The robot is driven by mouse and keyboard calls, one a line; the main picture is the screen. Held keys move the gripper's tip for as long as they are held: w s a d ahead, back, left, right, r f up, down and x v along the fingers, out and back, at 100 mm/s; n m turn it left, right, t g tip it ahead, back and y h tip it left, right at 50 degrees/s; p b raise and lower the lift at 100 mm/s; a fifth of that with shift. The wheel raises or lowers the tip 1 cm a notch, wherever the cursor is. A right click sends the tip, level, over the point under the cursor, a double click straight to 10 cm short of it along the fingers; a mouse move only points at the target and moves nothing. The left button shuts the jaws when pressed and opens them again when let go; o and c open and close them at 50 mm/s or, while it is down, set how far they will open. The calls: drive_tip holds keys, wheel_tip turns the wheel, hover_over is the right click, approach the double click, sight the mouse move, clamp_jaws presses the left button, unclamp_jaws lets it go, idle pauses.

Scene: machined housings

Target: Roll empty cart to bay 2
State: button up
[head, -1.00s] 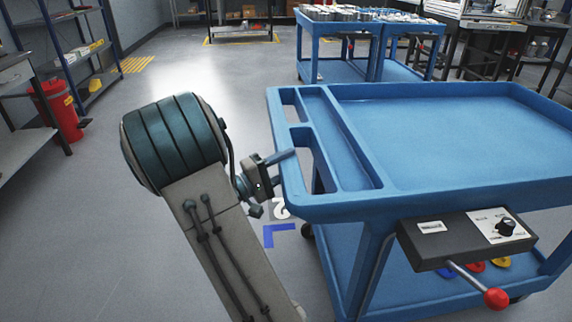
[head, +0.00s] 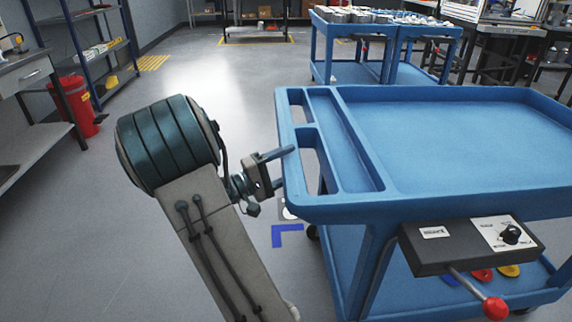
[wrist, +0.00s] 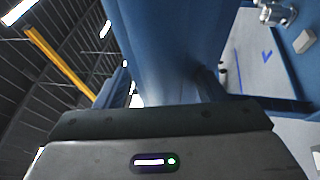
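The blue cart (head: 430,140) stands close on the right, its top tray empty. Several coloured discs (head: 482,274) show under its control box on the lower level. My gripper (head: 283,167) is at the cart's left end rim, its fingers spread apart. In the wrist view my gripper (wrist: 163,88) has a finger on either side of a blue cart part (wrist: 160,45), with a light gap beside the left finger. Firm contact cannot be told. A blue floor corner mark (head: 287,230) lies left of the cart, by a white marking partly hidden by it.
Two blue carts (head: 350,65) loaded with parts stand at the back. A red bin (head: 78,108) and a shelf rack (head: 95,60) are on the left. A control box (head: 465,243) with a red-knobbed lever sits on the near cart. Open floor lies left and behind.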

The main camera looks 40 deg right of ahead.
drive_tip(key=p+v, duration=0.1)
drive_tip(key=v, duration=1.3)
drive_tip(key=shift+d, duration=0.15)
drive_tip(key=s+a+r+y+p, duration=0.2)
drive_tip(key=s+r+y+p, duration=0.6)
drive_tip(key=s+y+p, duration=0.25)
drive_tip(key=s+a+r+t+y+p, duration=0.2)
drive_tip(key=a+r+t+y+p, duration=0.1)
drive_tip(key=a+r+p, duration=0.3)
drive_tip(key=s+a+r+n+t+y+p, duration=0.1)
drive_tip(key=s+a+r+t+y+p, duration=0.2)
drive_tip(key=a+r+y+p, duration=0.3)
wheel_tip(320, 180, up, 3)
drive_tip(key=shift+a+f+n+t, duration=0.2)
drive_tip(key=shift+n+t, duration=0.1)
drive_tip(key=shift+t, duration=0.3)
